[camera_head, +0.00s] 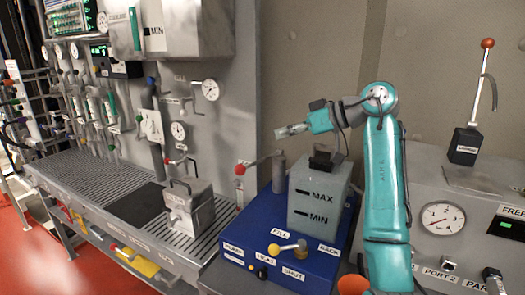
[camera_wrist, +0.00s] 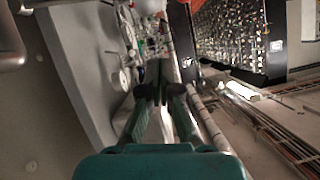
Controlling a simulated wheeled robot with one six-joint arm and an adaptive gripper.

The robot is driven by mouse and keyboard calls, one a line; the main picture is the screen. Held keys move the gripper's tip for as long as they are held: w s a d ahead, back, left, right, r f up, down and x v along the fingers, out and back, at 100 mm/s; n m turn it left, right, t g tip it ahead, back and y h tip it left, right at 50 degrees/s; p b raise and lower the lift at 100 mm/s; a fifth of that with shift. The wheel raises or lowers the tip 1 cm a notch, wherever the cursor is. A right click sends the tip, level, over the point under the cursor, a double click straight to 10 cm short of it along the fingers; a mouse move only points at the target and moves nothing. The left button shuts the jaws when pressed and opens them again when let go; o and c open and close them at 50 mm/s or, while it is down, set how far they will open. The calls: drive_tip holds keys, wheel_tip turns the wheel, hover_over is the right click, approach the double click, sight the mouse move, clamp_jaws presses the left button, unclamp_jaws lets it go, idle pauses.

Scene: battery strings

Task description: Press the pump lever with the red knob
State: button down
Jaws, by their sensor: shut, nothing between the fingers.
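A lever with a red knob (camera_head: 240,169) reaches left from a grey post (camera_head: 279,175) at the back left of a blue unit (camera_head: 250,235). The lever is nearly level, with the knob end slightly lower. My gripper (camera_head: 281,132) is shut and empty, pointing left, above and to the right of the knob and apart from it. The wrist view shows its closed fingertips (camera_wrist: 160,93); I cannot make out the knob there. Another lever with an orange-red knob (camera_head: 487,43) stands upright on a black block at the right.
A grey MAX/MIN tank (camera_head: 310,205) stands on the blue unit, close to my arm. A metal box with a handle (camera_head: 190,210) sits on the bench at left. An orange cup (camera_head: 352,285) is at the front.

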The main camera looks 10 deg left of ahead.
drive_tip(key=w+a+f, duration=0.1)
drive_tip(key=a+f, duration=0.7)
idle(0.6)
